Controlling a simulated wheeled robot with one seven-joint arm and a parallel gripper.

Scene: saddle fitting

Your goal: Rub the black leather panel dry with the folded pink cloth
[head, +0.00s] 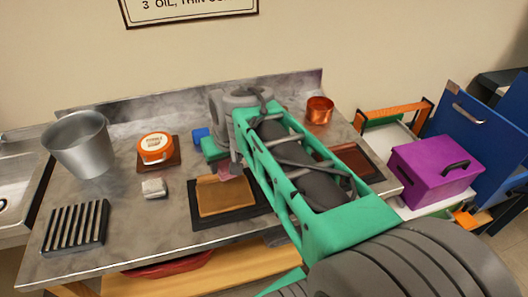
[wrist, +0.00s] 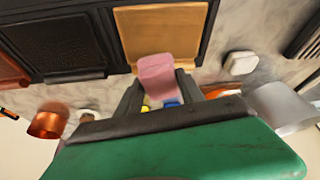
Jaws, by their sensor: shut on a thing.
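The folded pink cloth (wrist: 157,66) is held between the two fingers of my gripper (wrist: 158,84) in the wrist view. Its free end overlaps the edge of the tan leather panel (wrist: 163,36); I cannot tell whether it touches. The black leather panel (wrist: 57,45) lies in a dark frame left of the tan one in the wrist view. My arm hides the black panel in the head view. There the cloth (head: 224,174) shows at the back edge of the tan panel (head: 225,197), below my gripper.
A reddish-brown panel (head: 350,161) lies right of my arm, with a copper pot (head: 320,110) behind it. On the left stand a metal bucket (head: 78,145), an orange tin (head: 155,148), a pale block (head: 154,187) and a slatted black rack (head: 75,228). A purple box (head: 432,172) is at the right.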

